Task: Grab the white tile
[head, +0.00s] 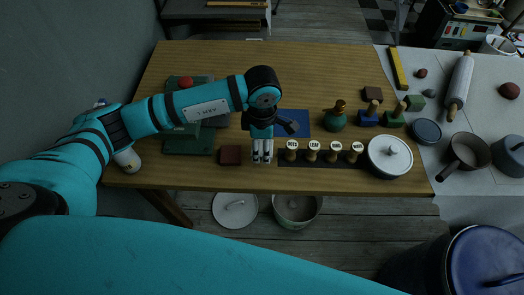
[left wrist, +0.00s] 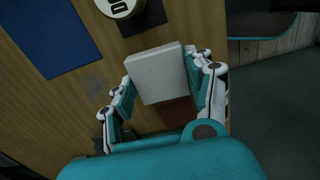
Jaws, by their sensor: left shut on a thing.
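The white tile (left wrist: 158,73) is a pale square slab, held between the two fingers of my left gripper (left wrist: 160,90) in the left wrist view. The fingers press on its left and right sides. In the head view my left gripper (head: 262,158) points down over the front part of the wooden table, and I cannot tell the tile from the white fingers there. My right gripper is not in view.
A dark red-brown block (head: 230,155) lies just left of the gripper. A row of labelled stamps (head: 312,152) stands to its right, with a blue mat (head: 296,121) behind. A lidded white pot (head: 390,156) stands further right. The table's back middle is clear.

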